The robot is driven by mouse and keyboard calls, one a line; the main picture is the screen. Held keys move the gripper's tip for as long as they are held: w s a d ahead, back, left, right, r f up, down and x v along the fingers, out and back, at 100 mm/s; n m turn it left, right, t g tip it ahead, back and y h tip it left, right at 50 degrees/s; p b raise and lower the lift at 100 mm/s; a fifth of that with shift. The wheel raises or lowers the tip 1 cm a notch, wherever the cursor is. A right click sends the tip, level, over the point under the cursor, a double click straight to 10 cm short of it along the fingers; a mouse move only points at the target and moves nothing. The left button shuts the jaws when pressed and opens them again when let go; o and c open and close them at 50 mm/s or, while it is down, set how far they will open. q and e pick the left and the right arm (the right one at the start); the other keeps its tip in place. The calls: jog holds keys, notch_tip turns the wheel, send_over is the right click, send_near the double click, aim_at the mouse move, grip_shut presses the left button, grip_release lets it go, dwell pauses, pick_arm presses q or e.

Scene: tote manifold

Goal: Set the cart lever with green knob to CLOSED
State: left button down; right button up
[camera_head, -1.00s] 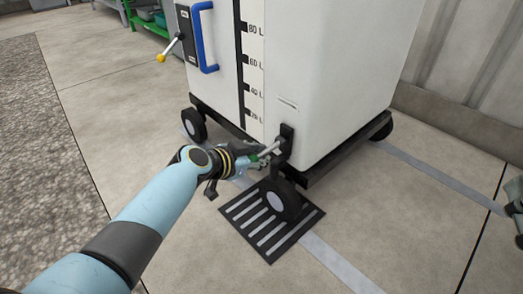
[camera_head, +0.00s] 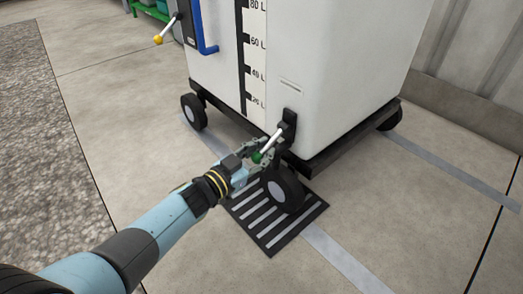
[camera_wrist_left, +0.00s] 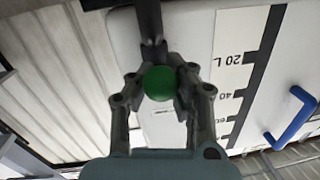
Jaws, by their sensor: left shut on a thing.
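The cart lever (camera_head: 271,141) is a pale metal rod on a black bracket low on the front corner of the white cart (camera_head: 330,85). The rod slants down and to the left to its green knob (camera_head: 257,157). The knob also shows in the left wrist view (camera_wrist_left: 159,83), between the two fingers. My left gripper (camera_head: 254,160) is shut on the green knob, and its fingers partly cover it. No lever position marking is readable. My right gripper does not show.
A black caster wheel (camera_head: 284,190) stands just below the lever on a black slotted floor grate (camera_head: 268,238). A second lever with a yellow knob (camera_head: 158,40) and a blue handle (camera_head: 205,48) are higher on the cart. The floor to the left is clear.

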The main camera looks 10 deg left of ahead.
pick_arm(q)
jog(key=shift+w+f+t+h, duration=0.15)
jog(key=shift+f+t+h, duration=0.2)
jog(key=shift+t, duration=0.15)
jog(key=shift+d, duration=0.1)
jog(key=c, duration=1.3)
grip_release()
jog(key=shift+f, duration=0.1)
jog(key=v, duration=1.2)
jog(key=shift+f, duration=0.1)
